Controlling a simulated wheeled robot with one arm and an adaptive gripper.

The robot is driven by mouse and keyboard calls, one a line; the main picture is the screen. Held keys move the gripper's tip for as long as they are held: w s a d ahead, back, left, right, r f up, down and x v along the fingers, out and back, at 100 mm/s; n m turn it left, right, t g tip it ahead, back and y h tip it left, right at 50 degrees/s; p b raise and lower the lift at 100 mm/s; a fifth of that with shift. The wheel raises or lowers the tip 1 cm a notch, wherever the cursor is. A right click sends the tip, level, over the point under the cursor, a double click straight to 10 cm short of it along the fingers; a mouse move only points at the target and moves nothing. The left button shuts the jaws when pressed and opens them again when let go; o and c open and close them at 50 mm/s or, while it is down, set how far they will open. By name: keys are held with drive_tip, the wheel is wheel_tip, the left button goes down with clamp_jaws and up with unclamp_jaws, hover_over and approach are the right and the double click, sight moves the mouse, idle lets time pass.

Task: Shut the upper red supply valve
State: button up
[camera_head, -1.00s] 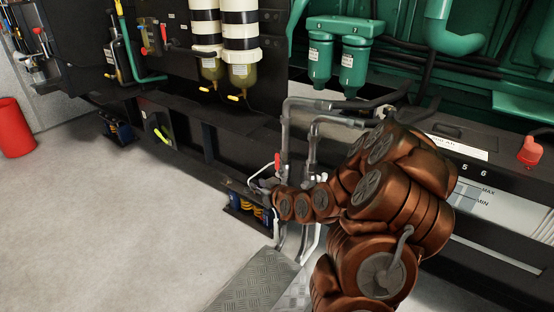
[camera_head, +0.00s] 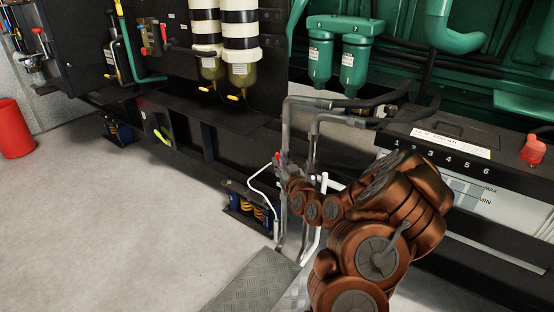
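A small red valve handle (camera_head: 277,158) shows beside the grey vertical pipes (camera_head: 286,125) in the middle of the view. My gripper (camera_head: 282,170) is at the end of my brown arm, right at this handle and overlapping part of it. I cannot tell whether the fingers touch it. The fingers are too small and too hidden to tell whether they are open or shut. My arm hides the pipes and any fittings behind it, and no second red handle shows on these pipes.
A thin white pipe (camera_head: 251,178) curves just left of my gripper, above a blue mount with yellow springs (camera_head: 240,208). A black battery case (camera_head: 450,140) with a red terminal cap (camera_head: 533,149) stands at right.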

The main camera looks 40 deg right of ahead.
sight(278, 158)
drive_tip(key=shift+b+x, duration=0.45)
drive_tip(key=shift+x, duration=1.5)
clamp_jaws()
